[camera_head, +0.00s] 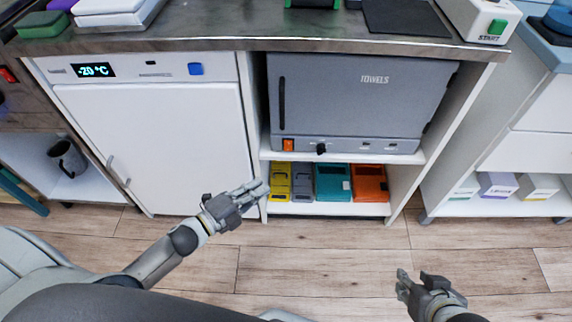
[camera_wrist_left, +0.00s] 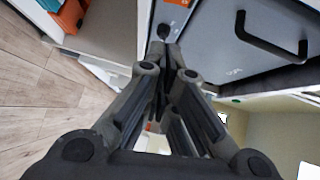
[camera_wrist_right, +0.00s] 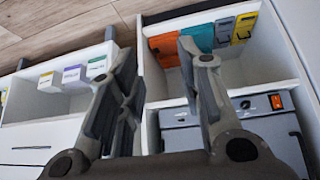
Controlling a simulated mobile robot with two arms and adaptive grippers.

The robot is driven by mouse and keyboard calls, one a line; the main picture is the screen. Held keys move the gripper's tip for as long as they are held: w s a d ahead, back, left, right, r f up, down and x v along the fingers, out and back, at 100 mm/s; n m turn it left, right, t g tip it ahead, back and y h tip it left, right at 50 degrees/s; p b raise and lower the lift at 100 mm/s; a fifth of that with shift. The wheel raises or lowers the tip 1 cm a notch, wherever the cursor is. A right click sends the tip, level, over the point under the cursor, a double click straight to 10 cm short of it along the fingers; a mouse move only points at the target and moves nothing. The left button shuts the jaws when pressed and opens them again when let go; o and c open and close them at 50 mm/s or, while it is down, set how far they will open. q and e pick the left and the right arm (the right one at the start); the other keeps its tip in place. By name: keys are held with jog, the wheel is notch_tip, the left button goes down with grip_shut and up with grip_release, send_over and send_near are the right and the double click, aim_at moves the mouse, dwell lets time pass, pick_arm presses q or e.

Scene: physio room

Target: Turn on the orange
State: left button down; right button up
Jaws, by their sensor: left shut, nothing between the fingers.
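The orange rocker switch (camera_head: 288,145) is at the lower left of the front of the grey towel cabinet (camera_head: 350,95), beside a black knob (camera_head: 321,149). The switch also shows at the top edge of the left wrist view (camera_wrist_left: 179,3) and in the right wrist view (camera_wrist_right: 275,101). My left gripper (camera_head: 260,187) is shut and empty, below and left of the switch and apart from it in the head view. In the left wrist view its fingertips (camera_wrist_left: 168,52) point towards the knob and switch. My right gripper (camera_head: 413,277) is open and empty, low at the right.
A white freezer (camera_head: 160,140) reading -20 °C with a blue button stands left of the cabinet. Yellow, grey, teal and orange cases (camera_head: 369,183) sit on the shelf below. A white device with a green START button (camera_head: 497,27) is on the counter. Open floor lies in front.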

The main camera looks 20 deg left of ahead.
aim_at(288, 146)
jog(key=shift+r, duration=0.1)
